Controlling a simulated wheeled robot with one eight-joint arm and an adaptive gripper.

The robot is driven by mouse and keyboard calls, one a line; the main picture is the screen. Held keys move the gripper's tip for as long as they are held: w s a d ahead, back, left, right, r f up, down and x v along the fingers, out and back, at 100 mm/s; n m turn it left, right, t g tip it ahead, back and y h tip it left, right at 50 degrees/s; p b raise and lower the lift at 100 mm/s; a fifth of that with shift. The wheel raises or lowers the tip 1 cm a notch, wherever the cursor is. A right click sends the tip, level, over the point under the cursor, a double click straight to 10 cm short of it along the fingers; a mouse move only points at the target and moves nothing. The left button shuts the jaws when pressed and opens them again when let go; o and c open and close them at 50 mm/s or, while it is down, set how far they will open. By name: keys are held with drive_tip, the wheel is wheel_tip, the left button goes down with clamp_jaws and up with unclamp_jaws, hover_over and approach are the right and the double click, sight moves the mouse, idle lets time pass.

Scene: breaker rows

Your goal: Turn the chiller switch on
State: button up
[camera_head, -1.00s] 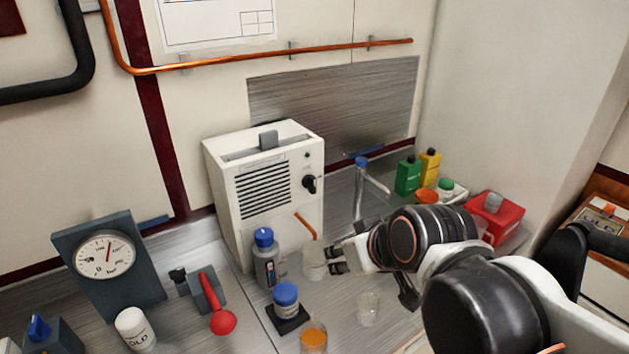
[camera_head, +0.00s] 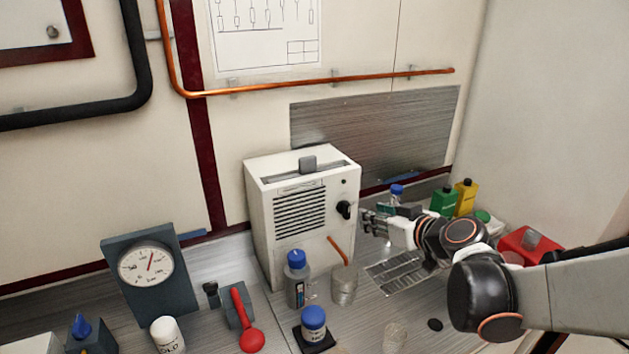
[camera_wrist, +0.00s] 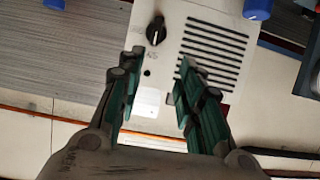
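A white boxy unit with dark vent slots (camera_head: 265,220) stands on the bench against the wall. I take it for the chiller, though I cannot read its name. A black rotary knob (camera_head: 344,210) is on its front, right of the vents. A grey block (camera_head: 308,164) sits in a slot on its top. My gripper (camera_head: 367,222) is just right of and below the knob, apart from it. In the wrist view the fingers of my gripper (camera_wrist: 161,60) are spread and empty. The knob (camera_wrist: 156,30) shows beyond the fingertips, between them, with small unreadable labels beside it.
A blue-capped grey bottle (camera_head: 297,280), a metal cup (camera_head: 343,284) and a blue-lidded jar (camera_head: 313,326) stand in front of the unit. Green (camera_head: 444,203) and yellow (camera_head: 466,198) bottles and a red box (camera_head: 529,246) are at the right. A dial gauge (camera_head: 146,266) is at the left.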

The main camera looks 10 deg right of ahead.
sight(349, 208)
drive_tip(key=b+x, duration=0.1)
drive_tip(key=x, duration=0.3)
drive_tip(key=b+x, duration=0.1)
drive_tip(key=x, duration=0.4)
drive_tip(key=d+b+x, duration=0.1)
drive_tip(key=x, duration=0.3)
drive_tip(key=shift+w+a+f, duration=0.1)
drive_tip(key=shift+w+f, duration=0.2)
drive_tip(key=shift+w, duration=0.15)
drive_tip(key=shift+s+r, duration=0.1)
clamp_jaws()
